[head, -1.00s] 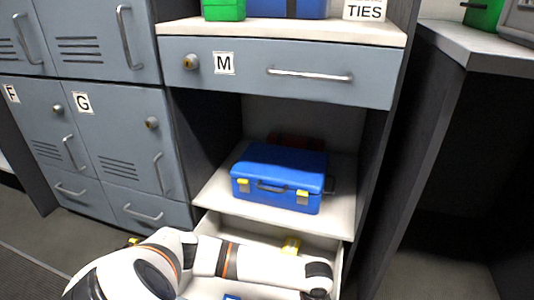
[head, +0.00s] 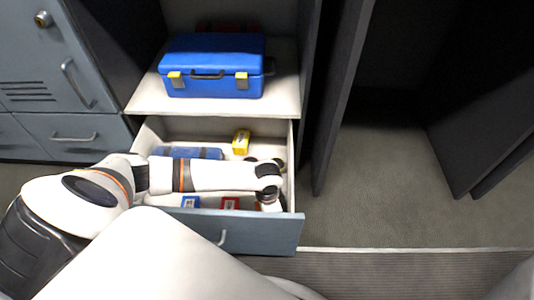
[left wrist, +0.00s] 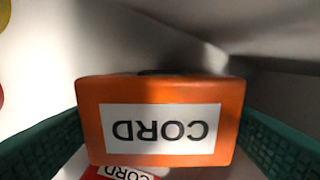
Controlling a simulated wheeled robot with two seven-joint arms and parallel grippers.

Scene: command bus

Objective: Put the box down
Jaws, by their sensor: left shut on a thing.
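An orange box (left wrist: 160,157) with a white label reading CORD fills the middle of the left wrist view. The label appears upside down there. My left gripper (left wrist: 160,142) is shut on this box, with a green finger pad at each side. My left arm reaches in from the left over an open drawer (head: 250,232) in the head view, its hand end at the drawer's right part. The orange box cannot be made out in the head view, where the arm covers that area. My right gripper is not in view.
The drawer also holds a yellow box (head: 241,141), a blue case (head: 190,152), a small blue box (head: 190,202) and a red box (head: 230,203). A red CORD box (left wrist: 122,173) shows below the held box. A blue toolbox (head: 212,65) stands on the shelf above.

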